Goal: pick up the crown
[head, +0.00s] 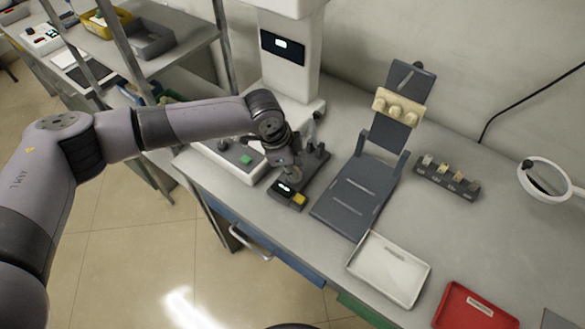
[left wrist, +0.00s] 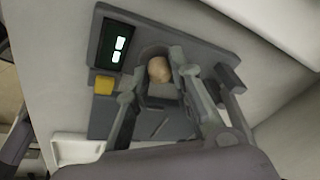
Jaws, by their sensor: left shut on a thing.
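The crown, a small rounded beige piece (left wrist: 159,69), shows in the left wrist view between the fingertips of my left gripper (left wrist: 160,72). The gripper is shut on it. Behind it is a dark grey device (left wrist: 112,118) with a lit display and a yellow button. I cannot tell whether the crown touches this device. In the head view, my left gripper (head: 291,170) is low over the same device (head: 284,198), and its fingers hide the crown. My right gripper is not in view.
A dark sloped stand (head: 358,195) carries a cream tooth model (head: 398,107). A dark rack (head: 447,181) with several small pieces, a white tray (head: 388,268), a red tray (head: 473,308) and a round mirror (head: 546,179) stand right. A white machine column (head: 291,60) stands behind my gripper.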

